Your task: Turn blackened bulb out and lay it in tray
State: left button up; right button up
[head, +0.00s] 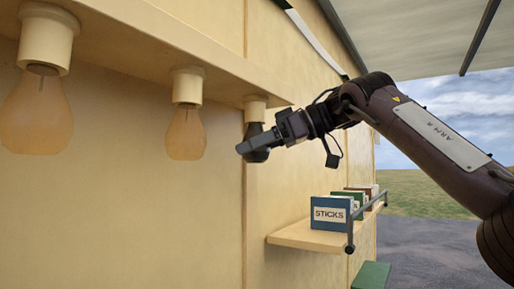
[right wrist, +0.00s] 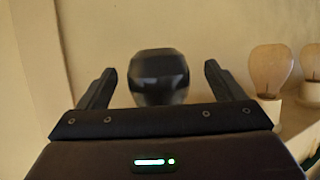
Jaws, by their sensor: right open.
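The blackened bulb (head: 254,130) hangs from the far socket (head: 256,108) under the beam, partly hidden behind my right gripper (head: 248,148). In the right wrist view the dark bulb (right wrist: 158,78) stands between the two fingers of my right gripper (right wrist: 155,88). The fingers are open, with a gap showing on each side of the bulb. My left gripper is not in view. I cannot make out a tray for certain; a green thing (head: 371,275) shows only in part at the bottom edge.
Two clear amber bulbs, a near one (head: 36,112) and a middle one (head: 186,134), hang left of my gripper from the beam (head: 130,42). A wall shelf (head: 300,237) with a rail holds several boxes, the front one a blue STICKS box (head: 330,214). Air below the bulbs is clear.

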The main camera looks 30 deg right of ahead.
jog(key=shift+s+d, duration=0.1)
jog(key=shift+d, duration=0.1)
jog(key=shift+w+a, duration=0.25)
jog(key=shift+a, duration=0.05)
dwell(0.5)
jog(key=shift+c, duration=0.2)
jog(key=c, duration=1.1)
